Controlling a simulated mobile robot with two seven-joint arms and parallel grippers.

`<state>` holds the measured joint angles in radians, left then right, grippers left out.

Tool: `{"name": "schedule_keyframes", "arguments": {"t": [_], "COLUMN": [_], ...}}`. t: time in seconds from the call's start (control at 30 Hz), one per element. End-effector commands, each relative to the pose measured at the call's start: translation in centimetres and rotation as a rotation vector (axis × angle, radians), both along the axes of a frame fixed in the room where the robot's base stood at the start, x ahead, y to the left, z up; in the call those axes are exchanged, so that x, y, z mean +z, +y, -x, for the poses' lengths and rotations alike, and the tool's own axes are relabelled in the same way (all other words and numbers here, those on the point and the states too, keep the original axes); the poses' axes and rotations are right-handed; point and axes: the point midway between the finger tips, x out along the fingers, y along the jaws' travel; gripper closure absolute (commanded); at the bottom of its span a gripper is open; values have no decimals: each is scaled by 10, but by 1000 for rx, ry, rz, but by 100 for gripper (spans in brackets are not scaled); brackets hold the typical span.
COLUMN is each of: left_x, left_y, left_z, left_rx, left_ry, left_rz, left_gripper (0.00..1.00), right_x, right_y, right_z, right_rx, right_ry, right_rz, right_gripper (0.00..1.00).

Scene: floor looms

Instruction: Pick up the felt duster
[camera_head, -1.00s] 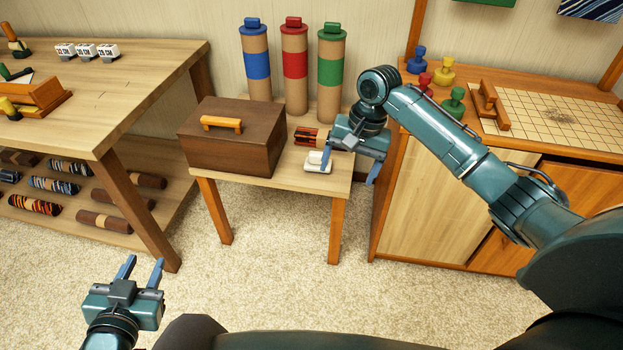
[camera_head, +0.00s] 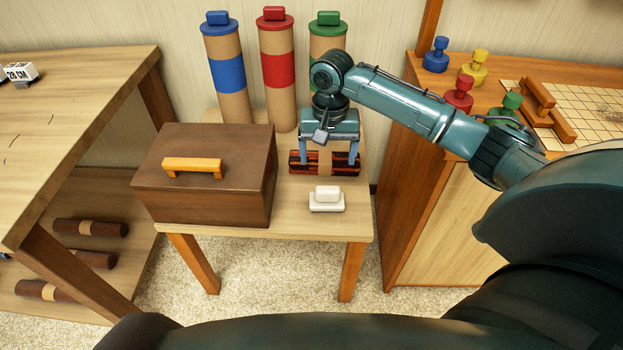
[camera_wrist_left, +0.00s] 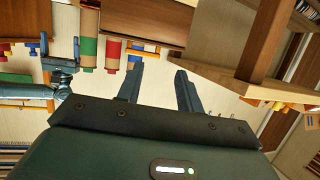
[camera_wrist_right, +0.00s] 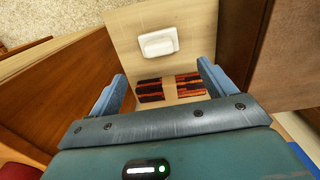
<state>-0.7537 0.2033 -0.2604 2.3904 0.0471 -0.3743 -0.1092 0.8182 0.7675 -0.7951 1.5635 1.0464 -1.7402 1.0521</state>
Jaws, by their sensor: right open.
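A small white block with a raised white grip (camera_head: 326,199), which looks most like the felt duster, sits on the small wooden table (camera_head: 300,225) near its front edge. It also shows in the right wrist view (camera_wrist_right: 158,43). Behind it lies a black, red and orange striped bundle with a tan band (camera_head: 325,168). My right gripper (camera_head: 329,160) is open over this bundle, its fingers apart towards the bundle's two ends; contact is not clear. The white block is in front of the gripper, apart from it. My left gripper (camera_wrist_left: 160,78) is open and empty in the left wrist view.
A dark brown box with an orange handle (camera_head: 212,195) stands left of the white block. Tall tubes with blue (camera_head: 228,75), red (camera_head: 277,70) and green (camera_head: 327,45) bands stand behind. A cabinet (camera_head: 400,210) bounds the right side.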

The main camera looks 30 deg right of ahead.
Motion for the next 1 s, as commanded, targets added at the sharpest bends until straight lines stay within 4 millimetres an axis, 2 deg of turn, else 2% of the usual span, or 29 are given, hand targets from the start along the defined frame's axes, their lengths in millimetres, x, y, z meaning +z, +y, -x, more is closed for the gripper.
{"name": "schedule_keyframes", "arguments": {"t": [0.13, 0.37, 0.5, 0.67, 1.0], "left_x": [-6, -22, -21, -20, -20], "left_y": [-1, -6, -7, -7, -13], "left_z": [-1, -4, -7, -9, -15], "left_rx": [-6, -32, -31, -32, -46], "left_ry": [2, -6, -54, -82, -244], "left_rz": [-7, -41, -42, -40, -31], "left_gripper": [64, 64, 64, 64, 64], "right_x": [-13, -58, -75, -84, -129], "right_y": [0, -1, -1, -2, -10], "right_z": [1, 0, 0, 0, -2], "right_rx": [-1, -1, 0, -1, 0], "right_ry": [3, 3, 2, 1, 0], "right_rz": [2, 1, 0, 0, 1], "right_gripper": [17, 17, 17, 17, 17]}}
